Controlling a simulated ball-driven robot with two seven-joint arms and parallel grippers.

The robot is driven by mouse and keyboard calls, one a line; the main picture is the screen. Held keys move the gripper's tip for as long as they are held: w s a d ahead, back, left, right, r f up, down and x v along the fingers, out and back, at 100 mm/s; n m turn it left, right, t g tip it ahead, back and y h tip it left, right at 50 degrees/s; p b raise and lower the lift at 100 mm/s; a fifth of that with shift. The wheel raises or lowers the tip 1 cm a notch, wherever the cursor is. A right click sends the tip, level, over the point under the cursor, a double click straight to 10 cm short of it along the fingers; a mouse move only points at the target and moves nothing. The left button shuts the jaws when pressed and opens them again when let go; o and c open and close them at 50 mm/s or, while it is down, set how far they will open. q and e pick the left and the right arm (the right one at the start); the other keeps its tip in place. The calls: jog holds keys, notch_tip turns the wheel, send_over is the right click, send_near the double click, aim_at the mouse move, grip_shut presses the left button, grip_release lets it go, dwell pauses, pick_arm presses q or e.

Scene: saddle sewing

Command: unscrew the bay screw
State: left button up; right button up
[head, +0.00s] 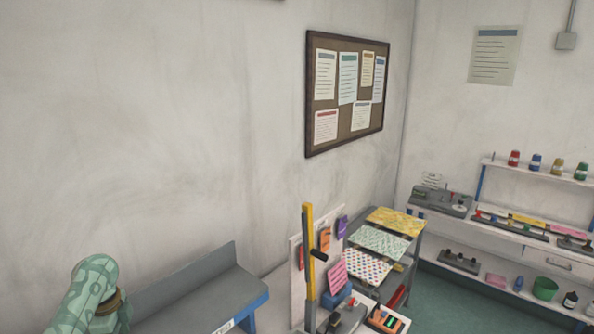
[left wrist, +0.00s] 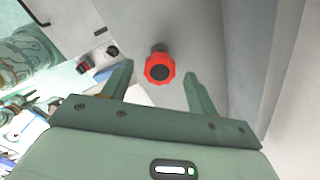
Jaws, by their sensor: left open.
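A red knob-headed screw (left wrist: 160,67) with a dark centre shows in the left wrist view, on a grey-white surface. I take it to be the bay screw. My left gripper (left wrist: 158,82) is open, and its two green fingers stand to either side of the red knob in the picture. I cannot tell whether the fingers touch it or how far off it is. In the head view only a green part of my left arm shows at the bottom left. My right gripper is in neither view.
In the left wrist view, small red and black parts (left wrist: 84,67) sit at the left, with cluttered tools below them. In the head view, a grey bench (head: 200,287), a rack of patterned sheets (head: 380,240) and shelves (head: 500,225) line the walls. Green floor is free at the right.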

pick_arm(q)
jog(key=shift+f+b, duration=1.55)
jog(key=shift+f, duration=1)
jog(key=shift+c, duration=0.3)
jog(key=shift+r, duration=0.1)
jog(key=c, duration=1)
